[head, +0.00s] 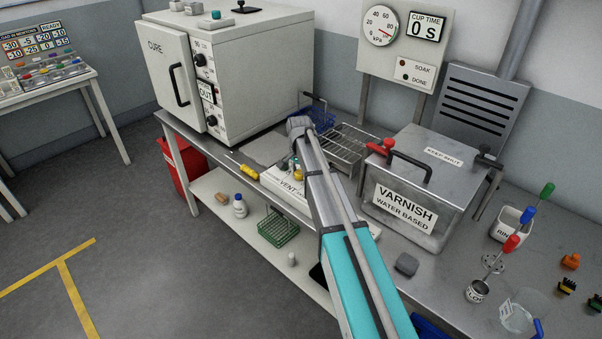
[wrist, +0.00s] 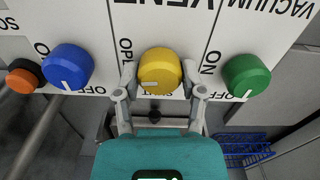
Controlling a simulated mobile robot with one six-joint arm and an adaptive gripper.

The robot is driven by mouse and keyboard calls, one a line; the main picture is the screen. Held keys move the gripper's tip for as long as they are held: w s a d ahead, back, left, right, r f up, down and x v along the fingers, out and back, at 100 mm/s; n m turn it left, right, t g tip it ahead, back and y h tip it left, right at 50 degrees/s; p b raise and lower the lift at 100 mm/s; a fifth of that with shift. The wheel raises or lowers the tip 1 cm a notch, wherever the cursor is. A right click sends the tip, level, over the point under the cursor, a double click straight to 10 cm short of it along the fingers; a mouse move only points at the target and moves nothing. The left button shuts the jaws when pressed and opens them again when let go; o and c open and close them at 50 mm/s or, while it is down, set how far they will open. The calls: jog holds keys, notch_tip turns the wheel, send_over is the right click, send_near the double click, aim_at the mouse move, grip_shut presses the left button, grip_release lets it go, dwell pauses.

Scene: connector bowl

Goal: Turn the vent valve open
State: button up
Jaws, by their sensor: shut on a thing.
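The vent valve is the yellow knob (wrist: 159,72) in the middle of the white panel, in the wrist view. The words around it read OPEN at its left and a partly hidden word below. The knob's short white mark lies low on its face, roughly level. My gripper (wrist: 160,80) has one finger on each side of the knob and is shut on it. In the head view the white panel (head: 288,192) with VENT lettering lies on the bench, and my arm partly covers it. My gripper (head: 297,168) is mostly hidden there.
A blue knob (wrist: 67,66) and an orange-black knob (wrist: 23,76) sit left of the yellow knob, a green knob (wrist: 246,75) right. The varnish tank (head: 405,190) stands right of my arm, the cure oven (head: 235,70) behind left. A wire rack (head: 348,143) lies between.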

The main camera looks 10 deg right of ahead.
jog(key=shift+w+m, duration=0.1)
jog(key=shift+m, duration=0.6)
jog(key=o, duration=1.1)
jog(key=shift+c, duration=0.2)
jog(key=shift+o, duration=0.4)
